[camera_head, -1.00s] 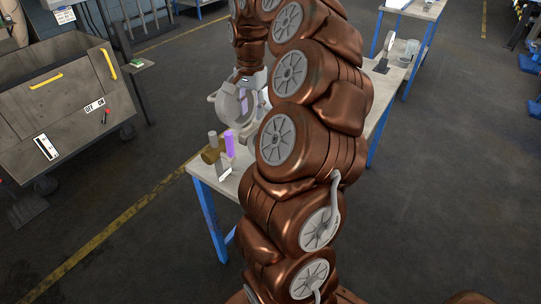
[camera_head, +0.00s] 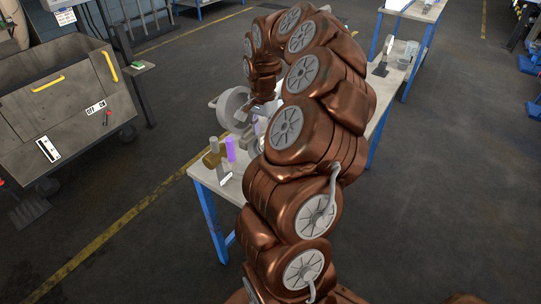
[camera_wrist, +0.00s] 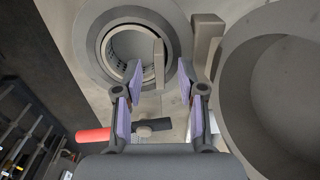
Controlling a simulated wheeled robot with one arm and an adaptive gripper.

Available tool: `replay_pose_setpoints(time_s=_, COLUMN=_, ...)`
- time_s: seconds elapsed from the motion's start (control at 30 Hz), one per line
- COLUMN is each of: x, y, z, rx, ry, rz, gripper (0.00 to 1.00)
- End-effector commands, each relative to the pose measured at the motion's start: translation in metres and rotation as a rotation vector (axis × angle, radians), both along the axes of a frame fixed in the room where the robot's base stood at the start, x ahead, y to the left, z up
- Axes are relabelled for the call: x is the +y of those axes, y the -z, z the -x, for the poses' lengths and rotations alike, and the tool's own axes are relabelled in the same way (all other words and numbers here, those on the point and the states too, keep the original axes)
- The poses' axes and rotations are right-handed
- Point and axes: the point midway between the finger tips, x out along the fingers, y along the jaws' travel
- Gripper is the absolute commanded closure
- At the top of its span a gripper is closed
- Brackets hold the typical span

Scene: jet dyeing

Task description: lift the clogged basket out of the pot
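In the wrist view a round grey pot (camera_wrist: 98,22) stands open at the top centre. Inside it is a lighter ring with dark slots, which looks like the basket (camera_wrist: 120,68). A flat upright bar (camera_wrist: 159,60) shows at the ring's right side, perhaps its handle. My gripper (camera_wrist: 157,75) is open, its two purple-padded fingers on either side of the bar's line, with clear gaps. I cannot tell how high they are above it. In the head view my arm hides most of this area and the fingers.
A large grey round vessel (camera_wrist: 228,85) stands close on the right in the wrist view. A red-handled tool (camera_wrist: 92,135) lies below the pot.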

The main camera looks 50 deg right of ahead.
Motion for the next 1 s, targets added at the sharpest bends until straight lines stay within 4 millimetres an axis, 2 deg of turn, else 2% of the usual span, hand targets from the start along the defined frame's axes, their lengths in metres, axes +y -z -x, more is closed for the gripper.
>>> replay_pose_setpoints(time_s=0.17, x=0.001, y=0.015, z=0.001, rx=0.005, ry=-0.001, rz=-0.003, gripper=0.60)
replay_pose_setpoints(time_s=0.43, x=0.000, y=0.017, z=0.001, rx=0.002, ry=-0.001, rz=-0.001, gripper=0.61)
replay_pose_setpoints(time_s=0.8, x=0.000, y=0.017, z=0.000, rx=0.002, ry=-0.001, rz=-0.001, gripper=1.00)
replay_pose_setpoints(time_s=1.0, x=0.000, y=0.017, z=0.000, rx=0.002, ry=-0.001, rz=-0.001, gripper=1.00)
